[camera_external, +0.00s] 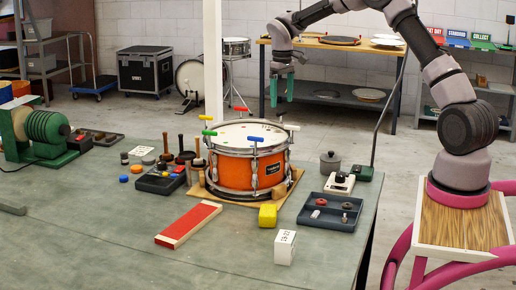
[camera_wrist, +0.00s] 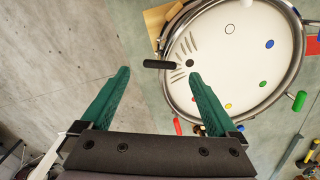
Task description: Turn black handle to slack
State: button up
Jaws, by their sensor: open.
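The orange drum (camera_external: 245,170) stands on a wooden board on the bench, its white head up and coloured T-handles around its rim. In the wrist view the black handle (camera_wrist: 160,64) lies crosswise at the drum's rim, near the line between my fingertips. My gripper (camera_external: 282,97) has green fingers pointing down, above the far right side of the drum. In the wrist view my gripper (camera_wrist: 158,74) is open with wide-spread fingers and nothing between them. I cannot make out the black handle clearly in the external view.
Other handles stand around the rim: blue (camera_external: 255,139), green (camera_external: 209,132), red (camera_external: 242,109). A dark tray (camera_external: 315,223), yellow block (camera_external: 268,215), white block (camera_external: 285,246) and red bar (camera_external: 188,225) lie around the drum. A thin post (camera_external: 386,110) rises right of it.

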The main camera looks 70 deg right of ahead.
aim_at(282, 112)
notch_tip(282, 112, down, 6)
jog(key=shift+r, duration=0.15)
jog(key=c, duration=1.4)
jog(key=shift+n, duration=1.5)
jog(key=o, duration=1.4)
notch_tip(282, 112, up, 11)
